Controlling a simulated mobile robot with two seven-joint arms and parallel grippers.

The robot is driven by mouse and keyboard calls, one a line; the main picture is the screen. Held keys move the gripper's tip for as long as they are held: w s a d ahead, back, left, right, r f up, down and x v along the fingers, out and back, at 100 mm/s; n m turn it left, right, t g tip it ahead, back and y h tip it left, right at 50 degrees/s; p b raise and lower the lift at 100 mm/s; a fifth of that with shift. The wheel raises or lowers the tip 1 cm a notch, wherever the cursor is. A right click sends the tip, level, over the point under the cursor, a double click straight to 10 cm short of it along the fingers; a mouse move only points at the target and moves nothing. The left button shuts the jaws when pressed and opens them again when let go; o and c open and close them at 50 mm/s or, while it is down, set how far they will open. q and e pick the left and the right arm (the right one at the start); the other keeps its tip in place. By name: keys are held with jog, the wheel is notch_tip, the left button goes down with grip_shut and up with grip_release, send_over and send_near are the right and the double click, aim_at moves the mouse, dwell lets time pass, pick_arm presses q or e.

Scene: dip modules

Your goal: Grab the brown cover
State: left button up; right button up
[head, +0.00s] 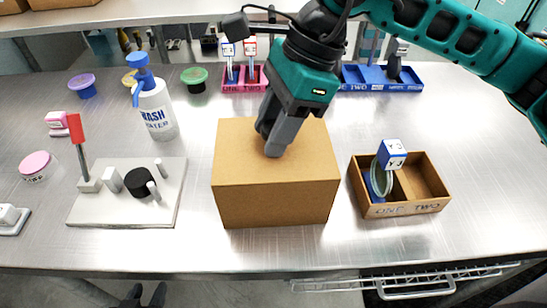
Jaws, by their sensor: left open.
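The brown cover (275,196) is a plain brown box shape standing on the metal table in the middle of the head view. What is under it is hidden. My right gripper (272,147) comes in from the upper right, with its grey fingers pointing down over the cover's top. Its fingers overlap each other in this view, so I cannot tell if they are apart or touch the cover. My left gripper (145,294) shows only as dark fingertips at the bottom edge, open and empty, below the table's front edge.
Left of the cover are a white board (122,215) with a red-handled part and a wash bottle (157,112). On the right is a small divided box (405,209). Pink (240,86) and blue (385,84) racks stand behind. The far right table is clear.

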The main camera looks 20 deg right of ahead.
grip_shut()
jog(key=shift+r, duration=0.15)
